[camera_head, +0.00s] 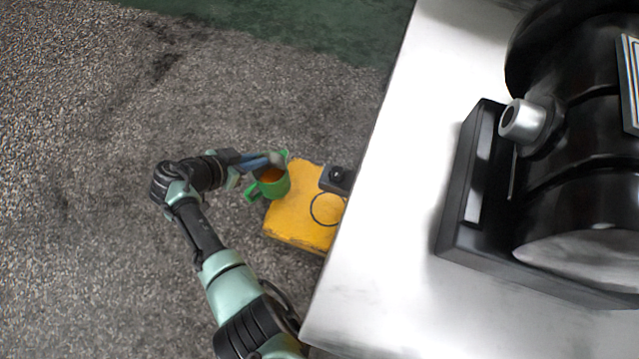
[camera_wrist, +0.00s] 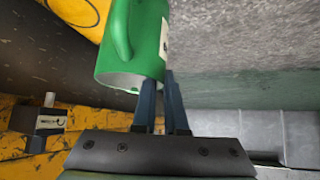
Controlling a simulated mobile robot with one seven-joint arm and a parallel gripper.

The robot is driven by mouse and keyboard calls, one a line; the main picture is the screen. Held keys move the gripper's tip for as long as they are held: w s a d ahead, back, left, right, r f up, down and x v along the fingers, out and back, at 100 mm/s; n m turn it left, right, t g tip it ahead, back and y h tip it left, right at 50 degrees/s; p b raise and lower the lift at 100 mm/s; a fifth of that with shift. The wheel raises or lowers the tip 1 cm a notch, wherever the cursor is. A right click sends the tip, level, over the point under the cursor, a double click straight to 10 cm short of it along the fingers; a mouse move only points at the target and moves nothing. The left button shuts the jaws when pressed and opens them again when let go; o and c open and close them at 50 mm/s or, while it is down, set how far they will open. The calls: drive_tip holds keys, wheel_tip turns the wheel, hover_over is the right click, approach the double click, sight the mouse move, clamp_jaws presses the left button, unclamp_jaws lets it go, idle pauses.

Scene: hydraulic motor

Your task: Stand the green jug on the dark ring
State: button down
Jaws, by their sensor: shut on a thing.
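The green jug (camera_head: 280,187) shows at the upper left corner of the yellow block in the head view, with an orange inside and its handle toward the lower left. In the wrist view the jug (camera_wrist: 147,40) fills the top middle, with a pale rim facing me. My gripper (camera_head: 270,161) is shut on the jug's side near the rim; its fingers (camera_wrist: 168,85) reach the jug in the wrist view. The dark ring (camera_head: 311,209) is a thin outline on the yellow block's top, right of and below the jug, apart from it. The jug's height above the block is unclear.
The yellow block (camera_head: 290,225) has bare top around the ring. A small dark box (camera_head: 337,179) with a round knob sits at its upper right. A large white surface (camera_head: 390,270) bearing a black motor (camera_head: 580,130) borders it on the right. Grey floor lies left.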

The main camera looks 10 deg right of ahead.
drive_tip(key=s+d+f+b, duration=0.3)
drive_tip(key=s+d+b, duration=0.2)
drive_tip(key=s+d, duration=0.3)
drive_tip(key=d, duration=0.4)
drive_tip(key=shift+f+b, duration=0.2)
drive_tip(key=shift+b, duration=0.15)
drive_tip(key=c, duration=0.9)
unclamp_jaws()
drive_tip(key=shift+f, duration=0.1)
drive_tip(key=shift+c, duration=0.2)
